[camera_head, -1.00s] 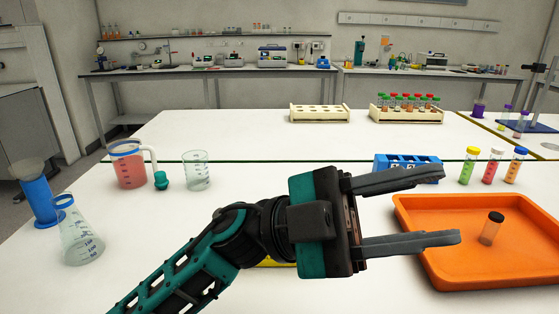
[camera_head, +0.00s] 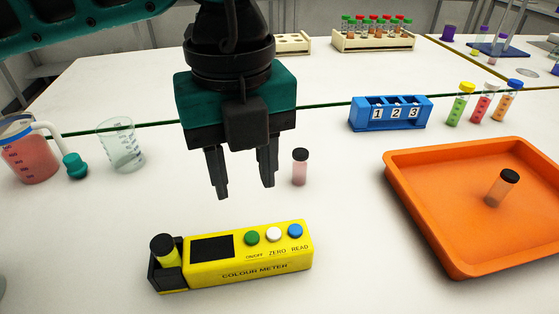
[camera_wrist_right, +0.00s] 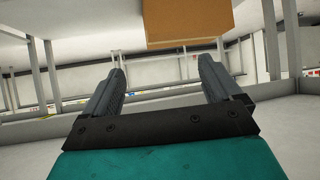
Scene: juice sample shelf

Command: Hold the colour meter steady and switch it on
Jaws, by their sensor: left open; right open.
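The yellow colour meter (camera_head: 250,268) lies on the white table at the front in the head view. It has a dark screen (camera_head: 212,247), a green ON/OFF button (camera_head: 252,237), a white ZERO button (camera_head: 274,234) and a blue READ button (camera_head: 295,230). A black-capped vial (camera_head: 164,248) stands in the holder at its left end. My left gripper (camera_head: 243,190) points down, open and empty, above and behind the meter, not touching it. My right gripper (camera_wrist_right: 162,85) is open and empty in the right wrist view, away from the meter; it is not in the head view.
A black-capped pink vial (camera_head: 300,168) stands just right of my left fingers. An orange tray (camera_head: 448,262) with another vial (camera_head: 502,188) is at the right. A blue numbered rack (camera_head: 390,114) is behind; a red-filled jug (camera_head: 30,155) and a beaker (camera_head: 121,145) stand left.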

